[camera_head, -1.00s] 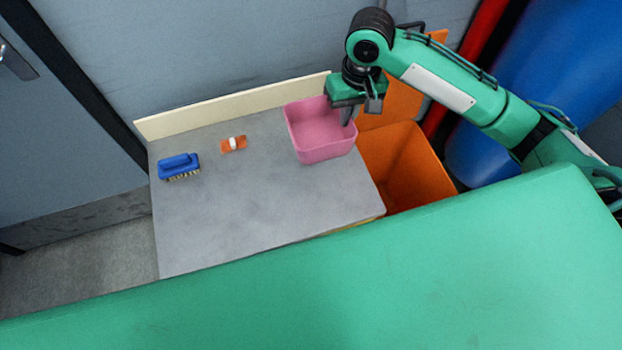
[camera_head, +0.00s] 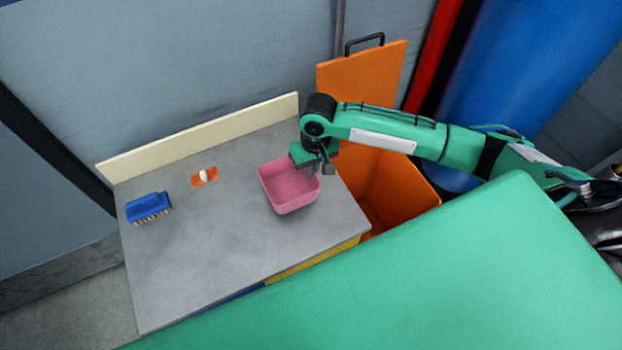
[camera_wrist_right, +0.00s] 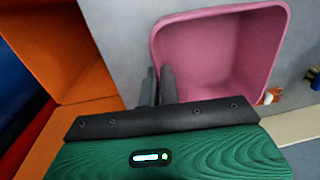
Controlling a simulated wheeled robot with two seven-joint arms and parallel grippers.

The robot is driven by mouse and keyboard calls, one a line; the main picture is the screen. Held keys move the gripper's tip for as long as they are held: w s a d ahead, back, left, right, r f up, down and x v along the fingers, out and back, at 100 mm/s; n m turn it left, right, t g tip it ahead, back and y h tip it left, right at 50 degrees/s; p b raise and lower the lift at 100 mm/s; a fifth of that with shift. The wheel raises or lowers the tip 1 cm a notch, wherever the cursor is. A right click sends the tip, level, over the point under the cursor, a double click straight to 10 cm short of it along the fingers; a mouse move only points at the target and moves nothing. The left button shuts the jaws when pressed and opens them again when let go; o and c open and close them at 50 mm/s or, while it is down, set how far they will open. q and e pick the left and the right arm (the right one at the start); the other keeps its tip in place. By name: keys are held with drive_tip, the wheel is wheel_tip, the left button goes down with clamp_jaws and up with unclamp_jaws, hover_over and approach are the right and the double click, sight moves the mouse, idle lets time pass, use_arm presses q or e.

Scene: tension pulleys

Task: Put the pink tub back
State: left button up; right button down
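The pink tub (camera_head: 290,196) is at the right part of the grey table, open side up and empty as far as I see. In the head view my right gripper (camera_head: 317,170) is at its right wall, one finger inside and one outside. In the right wrist view the two fingers (camera_wrist_right: 159,86) are close together, shut on the wall of the tub (camera_wrist_right: 222,50). I cannot tell whether the tub's base touches the table. My left gripper is not in view.
The grey table (camera_head: 225,240) has a cream back rail (camera_head: 200,138). A blue brush (camera_head: 148,206) and an orange piece with a white top (camera_head: 204,177) lie on its left. An orange bin (camera_head: 405,190), its orange lid (camera_head: 360,80) upright, stands right of the table. The table's front middle is clear.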

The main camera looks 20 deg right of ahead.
sight(311, 181)
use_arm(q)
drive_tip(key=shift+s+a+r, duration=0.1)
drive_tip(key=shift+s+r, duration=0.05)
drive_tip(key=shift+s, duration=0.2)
use_arm(e)
drive_tip(key=shift+f, duration=2.7)
drive_tip(key=shift+f, duration=0.1)
drive_tip(key=c, duration=1.6)
unclamp_jaws()
drive_tip(key=shift+c, duration=0.2)
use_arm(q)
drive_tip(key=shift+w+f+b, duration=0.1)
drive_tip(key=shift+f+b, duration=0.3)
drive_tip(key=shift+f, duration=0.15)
use_arm(e)
wheel_tip(311, 181, up, 12)
drive_tip(key=d, duration=0.1)
